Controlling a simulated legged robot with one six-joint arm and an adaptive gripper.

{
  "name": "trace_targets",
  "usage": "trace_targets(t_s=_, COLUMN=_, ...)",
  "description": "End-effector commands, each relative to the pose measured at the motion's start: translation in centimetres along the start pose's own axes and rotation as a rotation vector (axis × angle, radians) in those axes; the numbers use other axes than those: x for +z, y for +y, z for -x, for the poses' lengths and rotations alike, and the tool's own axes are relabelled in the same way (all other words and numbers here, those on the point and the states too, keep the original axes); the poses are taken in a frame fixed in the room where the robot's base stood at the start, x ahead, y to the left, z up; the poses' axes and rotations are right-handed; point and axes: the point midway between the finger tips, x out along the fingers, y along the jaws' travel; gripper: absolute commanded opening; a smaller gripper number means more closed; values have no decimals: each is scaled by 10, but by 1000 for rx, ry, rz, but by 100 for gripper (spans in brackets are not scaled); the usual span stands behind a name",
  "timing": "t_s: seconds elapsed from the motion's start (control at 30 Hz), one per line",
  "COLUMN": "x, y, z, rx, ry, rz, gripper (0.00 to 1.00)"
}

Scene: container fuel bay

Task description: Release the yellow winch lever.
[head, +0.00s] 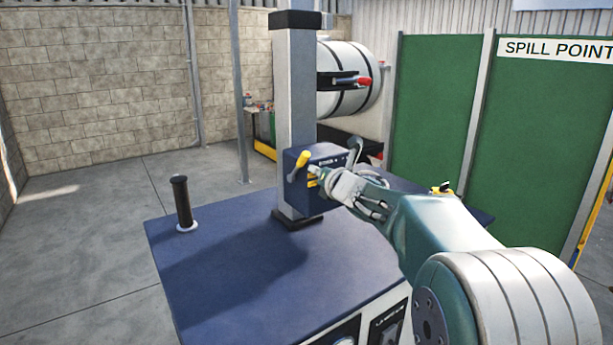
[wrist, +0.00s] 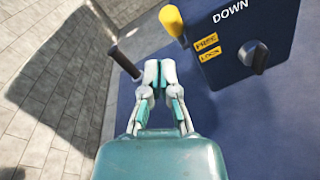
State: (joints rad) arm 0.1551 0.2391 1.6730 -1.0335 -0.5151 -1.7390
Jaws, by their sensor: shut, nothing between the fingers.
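The yellow winch lever (head: 301,160) sticks out at the upper left of a dark blue winch box on the grey post. It also shows in the wrist view (wrist: 171,20) at the top, left of the yellow FREE and LOCK labels (wrist: 207,47). My gripper (wrist: 158,66) is shut and empty, with its fingertips together. In the wrist view it is below and slightly left of the lever, apart from it. In the head view my gripper (head: 318,174) appears just right of and below the lever, in front of the box, and hides part of the labels.
A black knob (wrist: 253,57) sits on the winch box (wrist: 225,75). A black upright handle (head: 182,203) stands at the left of the blue deck (head: 225,260). The grey post (head: 296,100) rises behind the lever. A white drum (head: 345,95) and green panels (head: 440,110) are behind.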

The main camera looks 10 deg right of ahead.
Motion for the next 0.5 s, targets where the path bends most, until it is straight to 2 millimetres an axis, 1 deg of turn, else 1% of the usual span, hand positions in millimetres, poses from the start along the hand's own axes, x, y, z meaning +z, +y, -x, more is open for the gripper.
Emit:
trace_targets(t_s=0.03, x=6, y=5, z=8, rx=0, ry=-2, rz=3, gripper=0)
trace_targets(t_s=0.1, x=11, y=10, z=18, rx=0, ry=-1, rz=5, gripper=0)
trace_targets(t_s=0.2, x=17, y=15, z=29, rx=0, ry=1, rz=4, gripper=0)
trace_targets(t_s=0.33, x=22, y=18, z=37, rx=0, ry=2, rz=3, gripper=0)
trace_targets(t_s=0.5, x=23, y=16, z=39, rx=0, ry=3, rz=2, gripper=0)
